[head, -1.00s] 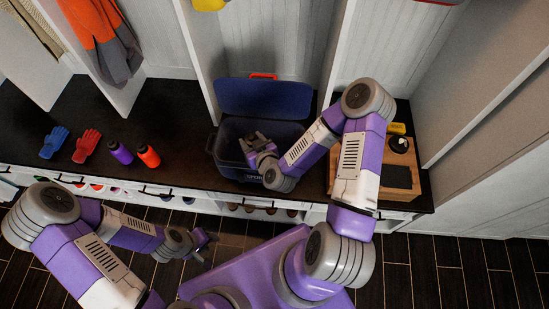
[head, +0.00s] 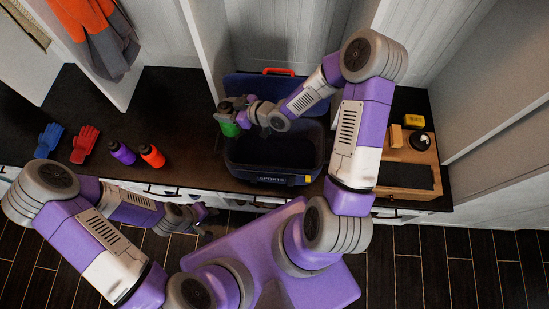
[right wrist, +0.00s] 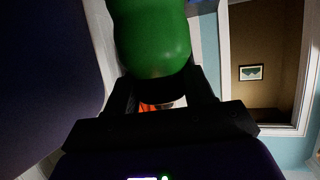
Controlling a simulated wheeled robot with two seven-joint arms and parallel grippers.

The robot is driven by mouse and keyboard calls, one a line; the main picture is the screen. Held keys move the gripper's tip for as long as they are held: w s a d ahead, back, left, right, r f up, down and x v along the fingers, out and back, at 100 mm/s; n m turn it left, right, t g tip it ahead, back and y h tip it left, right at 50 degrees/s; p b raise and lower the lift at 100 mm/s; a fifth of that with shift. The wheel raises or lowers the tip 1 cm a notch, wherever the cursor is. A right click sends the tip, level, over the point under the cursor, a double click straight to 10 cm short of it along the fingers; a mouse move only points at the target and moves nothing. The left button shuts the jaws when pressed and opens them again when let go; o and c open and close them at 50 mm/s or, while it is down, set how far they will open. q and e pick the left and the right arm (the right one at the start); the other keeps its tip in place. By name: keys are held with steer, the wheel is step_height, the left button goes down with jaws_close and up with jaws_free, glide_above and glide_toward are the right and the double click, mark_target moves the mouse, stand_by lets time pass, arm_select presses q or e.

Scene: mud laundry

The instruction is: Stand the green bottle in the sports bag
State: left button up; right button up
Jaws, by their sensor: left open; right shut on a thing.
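The green bottle (head: 229,128) is at the left rim of the open sports bag, seen from above in the head view. My right gripper (head: 236,108) is shut on it. In the right wrist view the bottle (right wrist: 150,40) sits between the two fingers; its far end is cut off by the frame. The sports bag (head: 268,179) is dark blue, with its lid (head: 262,87) folded up behind. The inside that shows looks dark and empty. My left gripper (head: 203,213) is open and empty, low in front of the bench, away from the bag.
A wooden box (head: 409,155) is at right. White dividers (head: 208,50) rise behind the bag.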

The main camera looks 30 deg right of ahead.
steer(key=shift+s+f+n+g+y, duration=0.2)
steer(key=shift+f+n+g+y, duration=0.1)
steer(key=shift+f+n+y, duration=0.15)
steer(key=shift+n+g+y, duration=0.65)
steer(key=shift+n+g, duration=0.25)
steer(key=shift+n, duration=0.05)
steer(key=f, duration=0.1)
steer(key=d+f+b, duration=0.1)
steer(key=f, duration=0.1)
steer(key=s+f+b, duration=0.1)
steer(key=shift+d+f, duration=0.2)
steer(key=shift+d, duration=0.1)
steer(key=shift+y, duration=0.3)
steer(key=f+b, duration=0.2)
steer(key=f, duration=0.1)
steer(key=f+b, duration=0.1)
steer(key=f, duration=0.1)
steer(key=shift+s+d+f+b, duration=0.2)
steer(key=shift+s+f+b, duration=0.05)
steer(key=shift+b, duration=0.05)
steer(key=shift+n, duration=0.3)
step_height(320, 180, down, 11)
steer(key=b, duration=0.4)
steer(key=shift+r, duration=0.2)
steer(key=o, duration=1)
steer(key=shift+f, duration=0.2)
steer(key=o, duration=0.4)
